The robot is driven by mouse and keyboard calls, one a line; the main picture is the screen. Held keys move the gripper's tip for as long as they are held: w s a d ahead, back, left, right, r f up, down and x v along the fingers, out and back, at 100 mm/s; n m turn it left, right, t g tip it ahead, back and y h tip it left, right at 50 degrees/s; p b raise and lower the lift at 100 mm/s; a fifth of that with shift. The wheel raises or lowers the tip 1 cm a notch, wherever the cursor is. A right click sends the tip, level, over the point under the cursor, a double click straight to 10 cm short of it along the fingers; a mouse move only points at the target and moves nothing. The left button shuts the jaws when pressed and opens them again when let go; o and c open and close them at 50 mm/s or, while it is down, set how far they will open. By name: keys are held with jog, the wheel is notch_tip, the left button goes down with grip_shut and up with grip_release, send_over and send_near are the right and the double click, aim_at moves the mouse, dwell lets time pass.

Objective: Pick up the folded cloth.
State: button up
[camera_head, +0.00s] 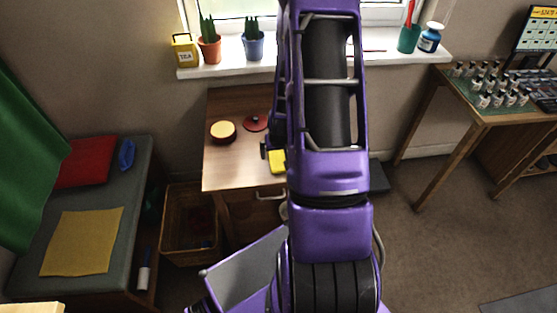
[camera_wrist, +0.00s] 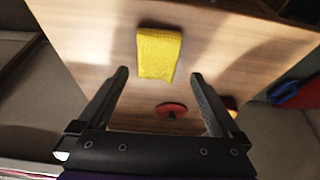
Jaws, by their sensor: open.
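A yellow folded cloth (camera_wrist: 159,52) lies on the wooden desk top, just beyond my fingertips in the wrist view. In the head view a part of this cloth (camera_head: 277,161) shows at the left edge of my arm, which hides the rest. My gripper (camera_wrist: 160,76) is open and empty above the desk, with its two fingers apart and pointing toward the cloth. I cannot tell its exact height over the cloth. In the head view my arm mostly hides the gripper.
On the desk (camera_head: 228,166) are a red lid with a dark knob (camera_head: 256,122) and a round cream-topped tin (camera_head: 222,131). The lid also shows between my fingers in the wrist view (camera_wrist: 171,109). Flower pots stand on the windowsill (camera_head: 290,64). A flat yellow cloth (camera_head: 80,243) lies on the left bench.

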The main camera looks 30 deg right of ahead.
aim_at(279, 159)
jog(key=x, duration=0.5)
jog(key=shift+s+d, duration=0.15)
jog(key=shift+d, duration=0.05)
jog(key=c, duration=1.2)
notch_tip(279, 159, up, 10)
jog(key=shift+f+p, duration=0.1)
jog(key=shift+p, duration=0.25)
jog(key=shift+c, duration=0.2)
jog(key=o, duration=0.6)
jog(key=c, duration=0.4)
